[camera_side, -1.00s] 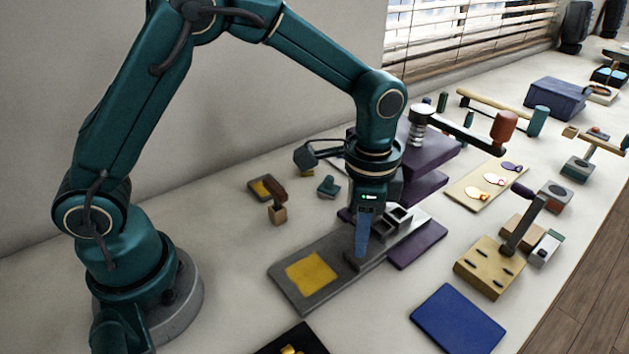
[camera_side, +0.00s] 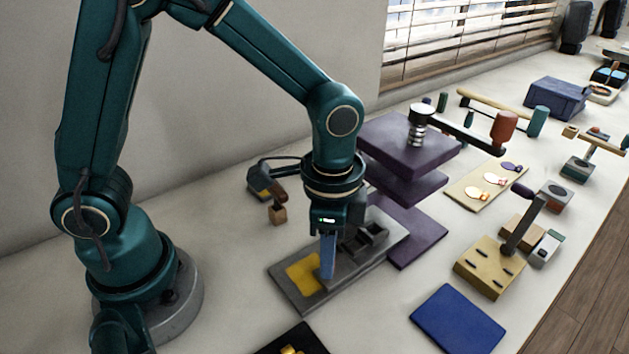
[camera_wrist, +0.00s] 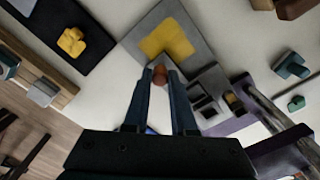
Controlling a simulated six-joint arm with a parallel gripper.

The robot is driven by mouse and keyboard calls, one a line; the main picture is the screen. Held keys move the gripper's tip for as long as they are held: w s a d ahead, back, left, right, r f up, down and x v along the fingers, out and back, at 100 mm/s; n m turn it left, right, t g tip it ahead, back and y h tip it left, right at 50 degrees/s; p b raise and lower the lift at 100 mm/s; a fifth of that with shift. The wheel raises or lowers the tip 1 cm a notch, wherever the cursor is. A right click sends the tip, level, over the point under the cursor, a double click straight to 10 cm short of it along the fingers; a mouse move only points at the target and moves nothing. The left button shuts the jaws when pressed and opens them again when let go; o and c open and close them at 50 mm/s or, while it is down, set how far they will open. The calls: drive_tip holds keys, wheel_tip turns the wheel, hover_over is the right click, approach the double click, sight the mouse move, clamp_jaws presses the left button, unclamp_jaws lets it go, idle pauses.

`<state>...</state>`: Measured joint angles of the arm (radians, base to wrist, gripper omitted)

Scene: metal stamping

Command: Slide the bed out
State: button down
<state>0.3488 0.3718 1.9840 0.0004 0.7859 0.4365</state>
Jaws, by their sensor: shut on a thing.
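The grey bed with square recesses (camera_side: 350,247) lies on a long grey plate (camera_side: 298,300) and stands clear of the purple press (camera_side: 408,150), on its left. It also shows in the wrist view (camera_wrist: 207,94). A small reddish-brown knob (camera_wrist: 160,78) sits at the bed's near end. My gripper (camera_side: 327,274) points down at that end, and its blue fingers (camera_wrist: 160,76) are shut on the knob. In the side view the fingers hide the knob. A yellow patch (camera_side: 299,274) on the plate is partly covered by the bed's end.
A blue mat (camera_side: 458,320) lies to the right front. A black mat with a yellow piece (camera_wrist: 71,41) is at the front. A tan slotted block with a lever (camera_side: 489,268) stands to the right. A small brown-handled tool (camera_side: 278,207) stands behind the plate.

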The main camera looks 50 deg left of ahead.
drive_tip(key=shift+s, duration=3.05)
drive_tip(key=shift+s, duration=1.2)
drive_tip(key=c, duration=0.6)
unclamp_jaws()
drive_tip(key=shift+c, duration=0.2)
wheel_tip(320, 180, up, 7)
